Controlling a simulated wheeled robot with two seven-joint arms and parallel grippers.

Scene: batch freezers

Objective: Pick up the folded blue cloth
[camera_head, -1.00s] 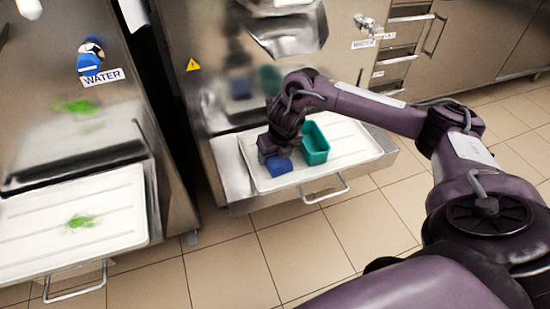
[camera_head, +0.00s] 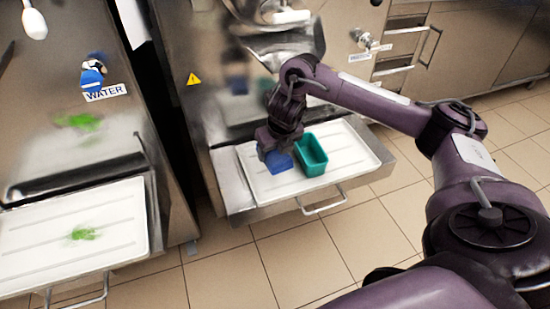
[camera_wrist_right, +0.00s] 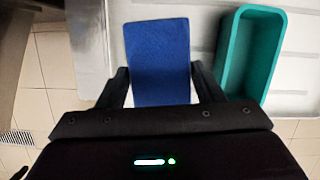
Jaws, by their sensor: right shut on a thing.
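The folded blue cloth (camera_head: 279,161) is a small flat blue block at the white tray, left of a teal bin. In the right wrist view the cloth (camera_wrist_right: 158,60) lies between the two dark fingers. My right gripper (camera_head: 272,150) reaches down over it and is shut on it; it also shows in the right wrist view (camera_wrist_right: 157,90). The palm hides the cloth's near end. I cannot tell whether the cloth is clear of the tray. My left gripper is not in view.
The teal bin (camera_head: 311,156) stands close beside the cloth on the white tray (camera_head: 355,160). The freezer body and its spout (camera_head: 280,45) rise behind. A second tray (camera_head: 35,240) with green bits is at the left. Tiled floor lies in front.

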